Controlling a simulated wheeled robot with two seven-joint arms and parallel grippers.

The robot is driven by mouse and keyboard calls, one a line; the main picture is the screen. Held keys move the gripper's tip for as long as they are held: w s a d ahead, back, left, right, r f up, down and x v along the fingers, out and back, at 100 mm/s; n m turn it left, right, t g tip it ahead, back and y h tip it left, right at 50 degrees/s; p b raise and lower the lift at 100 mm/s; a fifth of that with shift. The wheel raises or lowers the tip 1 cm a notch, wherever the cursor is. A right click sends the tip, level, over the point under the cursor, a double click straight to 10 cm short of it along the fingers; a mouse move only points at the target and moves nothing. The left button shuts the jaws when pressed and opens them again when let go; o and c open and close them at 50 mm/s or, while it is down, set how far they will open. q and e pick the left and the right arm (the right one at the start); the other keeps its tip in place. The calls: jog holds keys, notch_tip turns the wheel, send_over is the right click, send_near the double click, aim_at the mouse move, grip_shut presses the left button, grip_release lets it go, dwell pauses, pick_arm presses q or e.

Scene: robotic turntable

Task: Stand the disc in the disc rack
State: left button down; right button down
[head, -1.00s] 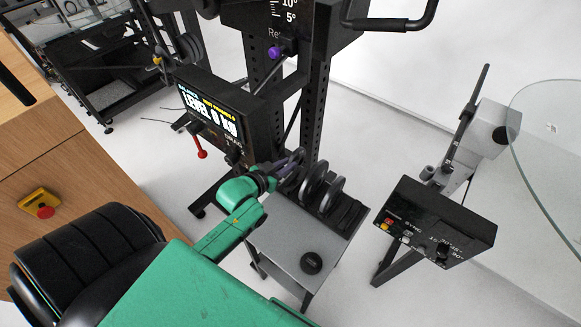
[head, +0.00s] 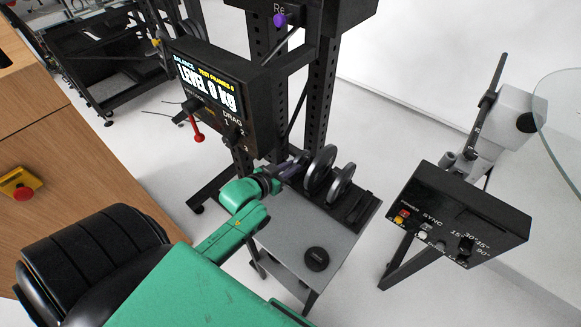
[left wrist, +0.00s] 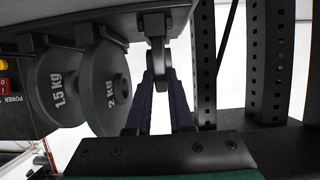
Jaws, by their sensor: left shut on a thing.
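My left gripper (head: 290,170) is at the far-left end of the black disc rack (head: 357,206), which stands on a small grey table. In the left wrist view its two dark purple fingers (left wrist: 158,100) are shut on a dark disc (left wrist: 158,66), seen nearly edge-on, beside a black part of the rack. I cannot tell whether this disc is fully seated. Two grey discs stand upright in the rack: one (head: 319,171) nearer my gripper and one (head: 341,184) farther right. In the left wrist view they read 2 kg (left wrist: 104,85) and 1.5 kg (left wrist: 58,88). My right gripper is not in view.
The grey table (head: 290,235) carries a round black puck (head: 316,259) at its front. A display box reading LEVEL 0 kg (head: 222,95) stands close behind my gripper, with a black perforated upright (head: 320,110). A black control box (head: 470,215) is at the right.

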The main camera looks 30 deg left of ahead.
pick_arm(q)
jog(key=shift+f, duration=0.25)
dwell(0.4)
jog(key=c, duration=0.8)
grip_release()
jog(key=shift+o, duration=0.4)
jog(key=shift+s+f, duration=0.1)
jog(key=v, duration=1.4)
jog(key=shift+s, duration=0.25)
